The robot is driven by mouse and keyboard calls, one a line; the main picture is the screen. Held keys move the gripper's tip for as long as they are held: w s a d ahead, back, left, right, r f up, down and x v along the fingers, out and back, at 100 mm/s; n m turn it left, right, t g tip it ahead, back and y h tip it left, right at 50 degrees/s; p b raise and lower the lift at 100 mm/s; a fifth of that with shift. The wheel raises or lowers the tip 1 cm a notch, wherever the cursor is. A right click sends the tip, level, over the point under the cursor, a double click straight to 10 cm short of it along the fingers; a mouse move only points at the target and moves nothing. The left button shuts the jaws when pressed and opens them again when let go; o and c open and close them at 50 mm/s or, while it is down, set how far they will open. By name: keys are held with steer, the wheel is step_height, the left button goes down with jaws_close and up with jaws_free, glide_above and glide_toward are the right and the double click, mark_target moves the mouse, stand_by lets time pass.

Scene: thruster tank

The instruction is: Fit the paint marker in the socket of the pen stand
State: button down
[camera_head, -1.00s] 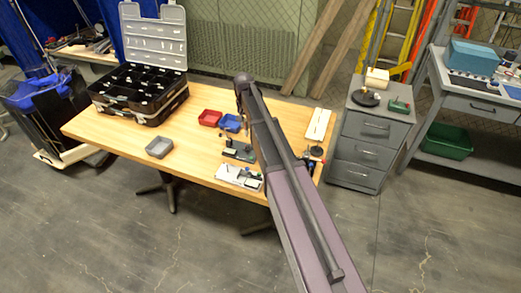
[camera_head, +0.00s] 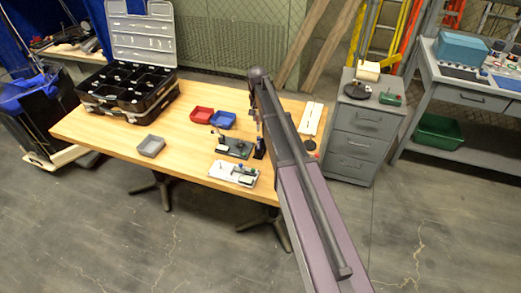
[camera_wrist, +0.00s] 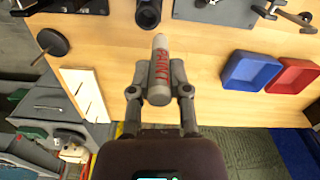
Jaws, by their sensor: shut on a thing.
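The paint marker (camera_wrist: 159,62), a grey cylinder with red lettering, is between the two fingers of my gripper (camera_wrist: 159,91) in the wrist view. My gripper is shut on it, and it points toward the top of the picture. A dark upright piece with a round opening, which looks like the pen stand (camera_wrist: 148,13), stands just beyond the marker's tip, apart from it in the picture. It also appears in the head view (camera_head: 259,148), beside my arm. In the head view my arm hides the gripper and marker.
A red bin (camera_head: 201,115) and a blue bin (camera_head: 222,120) sit together on the wooden table (camera_head: 110,140). A dark fixture (camera_head: 236,149) and a white tray (camera_head: 233,175) are near the front edge.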

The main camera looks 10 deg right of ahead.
steer(key=shift+f, duration=0.1)
stand_by(0.5)
steer(key=shift+s+d+f+b, duration=0.15)
steer(key=shift+d+f+b, duration=0.1)
steer(key=shift+f+b, duration=0.35)
steer(key=shift+s+d+f+b, duration=0.2)
steer(key=shift+d+f+b, duration=0.1)
steer(key=shift+f+b, duration=0.3)
steer(key=shift+s+d+f+b, duration=0.15)
steer(key=shift+d+f+b, duration=0.1)
steer(key=shift+f+b, duration=0.3)
steer(key=shift+d+f, duration=0.1)
steer(key=shift+f, duration=0.05)
steer(key=shift+f+b, duration=2.35)
steer(key=shift+b, duration=0.2)
stand_by(2.0)
steer(key=c, duration=0.5)
jaws_free()
steer(key=shift+r, duration=0.2)
